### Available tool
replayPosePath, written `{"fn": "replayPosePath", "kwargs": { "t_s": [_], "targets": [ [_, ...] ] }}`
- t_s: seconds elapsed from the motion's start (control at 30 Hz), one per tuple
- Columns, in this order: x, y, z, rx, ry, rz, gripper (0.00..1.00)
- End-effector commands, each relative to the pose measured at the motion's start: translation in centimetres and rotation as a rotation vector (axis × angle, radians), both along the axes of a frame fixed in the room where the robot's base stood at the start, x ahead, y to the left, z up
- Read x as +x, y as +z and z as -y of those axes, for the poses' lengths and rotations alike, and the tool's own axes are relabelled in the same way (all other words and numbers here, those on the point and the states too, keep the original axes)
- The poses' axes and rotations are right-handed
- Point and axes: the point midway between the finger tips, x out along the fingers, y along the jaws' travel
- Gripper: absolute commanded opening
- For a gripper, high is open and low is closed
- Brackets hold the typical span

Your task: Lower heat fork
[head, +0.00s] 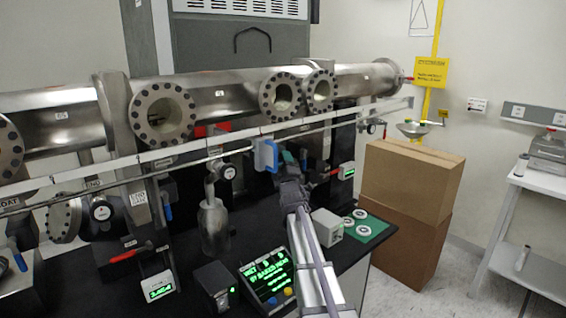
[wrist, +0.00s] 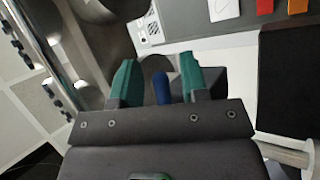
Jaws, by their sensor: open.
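My gripper (head: 290,163) reaches up to the front of the steel vacuum line, near the long rail. In the wrist view its two teal fingers (wrist: 158,82) are apart. A dark blue rounded handle (wrist: 162,88) shows between them, with gaps on both sides; I cannot tell its depth. In the head view a light blue bracket (head: 265,155) sits just left of the fingers, at the rail. I cannot identify a heat fork with certainty. The part behind my fingers is hidden by the gripper.
The steel pipe (head: 60,122) with flanged ports runs across the back. A black bench holds a green-lit display box (head: 267,284), a grey metal cylinder (head: 213,230) and a green mat (head: 377,232) with white rings. Cardboard boxes (head: 410,185) stand at right, before open floor.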

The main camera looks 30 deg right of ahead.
Motion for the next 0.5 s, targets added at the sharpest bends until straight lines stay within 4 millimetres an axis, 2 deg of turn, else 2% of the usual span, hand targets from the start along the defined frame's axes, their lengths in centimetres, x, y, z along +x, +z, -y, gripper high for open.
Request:
{"fn": "replayPosePath", "kwargs": {
  "t_s": [0.17, 0.4, 0.5],
  "targets": [
    [-1.8, -1.2, -0.6, 0.000, 0.000, 0.000, 0.41],
    [-6.9, -4.2, -2.2, 0.000, 0.000, 0.000, 0.41],
    [-8.5, -5.0, -2.7, 0.000, 0.000, 0.000, 0.41]
  ]
}}
